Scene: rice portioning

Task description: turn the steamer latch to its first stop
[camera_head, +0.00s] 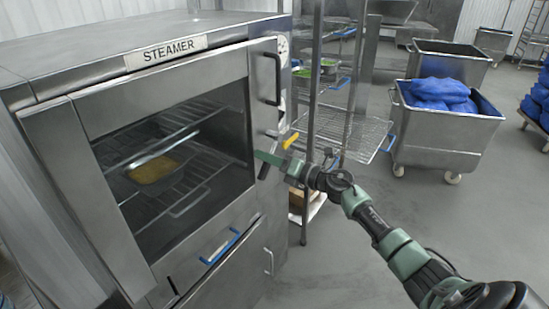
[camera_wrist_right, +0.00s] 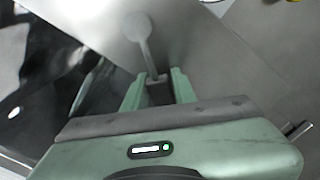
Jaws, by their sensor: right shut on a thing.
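The steamer (camera_head: 70,55) stands at the left, with its glass door (camera_head: 225,130) across the front. A tray with yellow food (camera_head: 153,169) shows on a rack behind the glass. My right gripper (camera_head: 266,160) is at the door's right edge, below the vertical door handle (camera_head: 275,80). In the right wrist view it is shut on the steamer latch (camera_wrist_right: 146,50), a grey lever with a rounded end, whose lower part sits between the fingers (camera_wrist_right: 156,84). In the head view the fingers partly hide the latch. My left gripper is out of view.
A wire rack cart (camera_head: 350,135) stands behind my right arm. A metal bin (camera_head: 440,135) with blue bags is at the right. Floor in front is clear.

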